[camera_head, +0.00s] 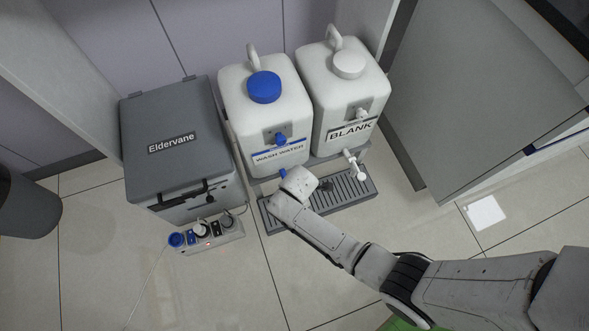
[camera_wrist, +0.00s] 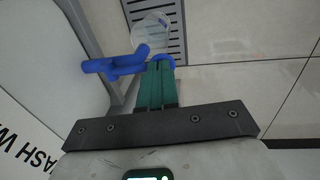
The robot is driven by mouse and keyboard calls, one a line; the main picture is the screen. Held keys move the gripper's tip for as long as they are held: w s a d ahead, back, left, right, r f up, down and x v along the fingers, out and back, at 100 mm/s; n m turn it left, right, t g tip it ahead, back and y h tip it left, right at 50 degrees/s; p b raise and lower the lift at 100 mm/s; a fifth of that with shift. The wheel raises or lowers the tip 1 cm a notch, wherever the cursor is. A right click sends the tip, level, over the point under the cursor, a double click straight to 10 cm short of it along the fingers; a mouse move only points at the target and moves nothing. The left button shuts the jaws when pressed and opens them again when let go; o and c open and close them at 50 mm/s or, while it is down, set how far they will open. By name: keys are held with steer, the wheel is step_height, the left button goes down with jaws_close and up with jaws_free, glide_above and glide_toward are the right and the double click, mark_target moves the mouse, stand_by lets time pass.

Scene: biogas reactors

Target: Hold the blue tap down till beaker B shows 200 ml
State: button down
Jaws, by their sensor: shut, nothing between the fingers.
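The blue tap (camera_wrist: 118,65) is on the left in the wrist view, and a small part of it (camera_head: 283,173) shows below the wash water container (camera_head: 265,108) in the head view. My gripper (camera_wrist: 158,68) is shut and empty, its green fingers together. Their tips overlap the blue end of the tap in the wrist view; I cannot tell whether they press on it. A clear beaker (camera_wrist: 150,30) stands beyond the tap, over the slotted tray (camera_wrist: 174,14). Its letter and level are not readable. My arm hides it in the head view.
The drip tray (camera_head: 357,190) runs below both containers. The BLANK container (camera_head: 342,95) with a white tap (camera_head: 356,168) stands to the right. A grey Eldervane box (camera_head: 170,145) and a power strip (camera_head: 212,236) are to the left. The front floor is open.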

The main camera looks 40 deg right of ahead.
steer(key=shift+s+a+f+t+h+b, duration=0.15)
steer(key=shift+s+f+t+b, duration=0.1)
steer(key=shift+f+t+b, duration=0.25)
steer(key=shift+s+d+f+t+h+b, duration=0.15)
steer(key=shift+s+f+t+b, duration=0.1)
steer(key=shift+f+t, duration=0.35)
steer(key=shift+w+a+r, duration=0.1)
steer(key=shift+w, duration=0.05)
stand_by(0.5)
steer(key=shift+r, duration=0.1)
stand_by(2.1)
steer(key=shift+r+p, duration=0.75)
steer(key=shift+p, duration=0.3)
steer(key=shift+r+p, duration=0.4)
steer(key=w+d+p+v, duration=0.1)
steer(key=w+p+v, duration=0.1)
steer(key=p+v, duration=0.5)
steer(key=v, duration=0.6)
steer(key=shift+a+r, duration=0.25)
steer(key=shift+r, duration=0.1)
